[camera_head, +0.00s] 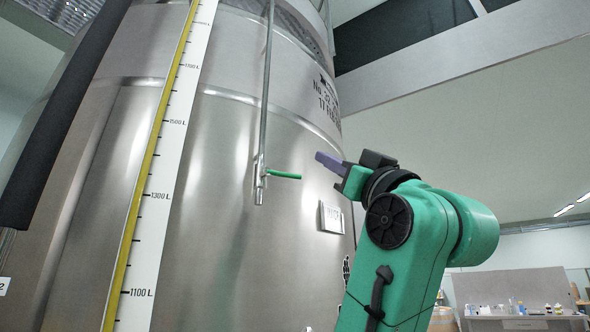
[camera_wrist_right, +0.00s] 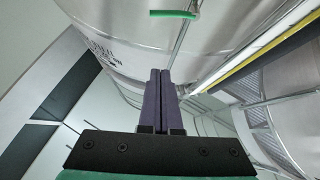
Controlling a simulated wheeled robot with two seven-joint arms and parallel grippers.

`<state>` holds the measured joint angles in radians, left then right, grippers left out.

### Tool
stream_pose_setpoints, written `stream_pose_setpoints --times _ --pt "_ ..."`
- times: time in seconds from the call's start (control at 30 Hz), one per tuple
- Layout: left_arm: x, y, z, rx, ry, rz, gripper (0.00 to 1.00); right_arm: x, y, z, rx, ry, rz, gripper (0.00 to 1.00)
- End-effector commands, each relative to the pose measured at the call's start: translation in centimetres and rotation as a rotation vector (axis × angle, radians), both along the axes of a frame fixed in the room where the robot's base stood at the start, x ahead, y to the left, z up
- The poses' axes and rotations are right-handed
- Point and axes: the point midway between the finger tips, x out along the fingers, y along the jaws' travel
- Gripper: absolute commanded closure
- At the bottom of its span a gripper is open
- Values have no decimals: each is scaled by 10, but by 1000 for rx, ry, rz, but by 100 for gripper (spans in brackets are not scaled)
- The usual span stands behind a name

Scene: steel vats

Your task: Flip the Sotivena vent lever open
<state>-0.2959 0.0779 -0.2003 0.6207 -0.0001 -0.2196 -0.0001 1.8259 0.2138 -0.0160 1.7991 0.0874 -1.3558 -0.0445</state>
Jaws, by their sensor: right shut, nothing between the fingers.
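A green vent lever (camera_head: 284,175) sticks out to the right, about level, from a valve at the lower end of a thin vertical pipe (camera_head: 266,100) on the steel vat (camera_head: 225,220). My right gripper (camera_head: 322,158) is a little right of the lever's tip and slightly above it, apart from it in the head view. Its purple fingers are shut with nothing between them. In the right wrist view the shut fingers (camera_wrist_right: 157,75) point toward the vat, and the green lever (camera_wrist_right: 172,14) shows beyond their tips at the top. My left gripper is not in view.
A yellow level gauge with a white litre scale (camera_head: 170,150) runs up the vat left of the pipe. A small plate (camera_head: 331,217) is on the vat below the gripper. A bench with bottles (camera_head: 525,318) stands far off at the lower right. Space right of the vat is open.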

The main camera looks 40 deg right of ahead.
Motion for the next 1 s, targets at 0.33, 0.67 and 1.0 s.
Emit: stream_pose_setpoints --times 0.33,0.67,1.0 --pt "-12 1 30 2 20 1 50 31 -4 31 1 6 3 100" --pt "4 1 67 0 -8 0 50 84 -10 56 0 6 2 100" --pt "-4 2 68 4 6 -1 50 92 -13 26 -1 3 0 100"
